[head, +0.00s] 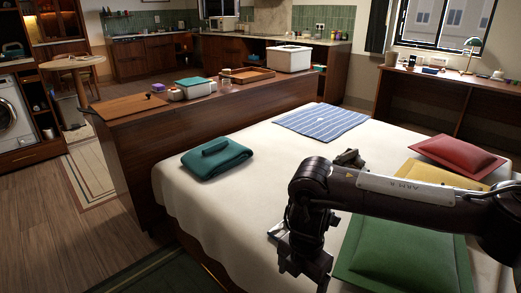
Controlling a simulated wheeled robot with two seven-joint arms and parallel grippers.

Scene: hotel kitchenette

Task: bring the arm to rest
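My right arm reaches in from the right edge over the bed (240,190). Its gripper (304,272) points downward near the bed's front edge, at the bottom of the picture. Its fingers are dark and partly cut off from clear sight, so I cannot tell whether they are open or shut. No held object is clear. My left arm and gripper are not in view.
A green pillow (400,255) lies close by the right arm; yellow (440,173) and red (460,155) pillows lie beyond. A folded teal cloth (217,158) and a striped blue cloth (321,121) lie on the bed. A wooden counter (210,120) stands behind.

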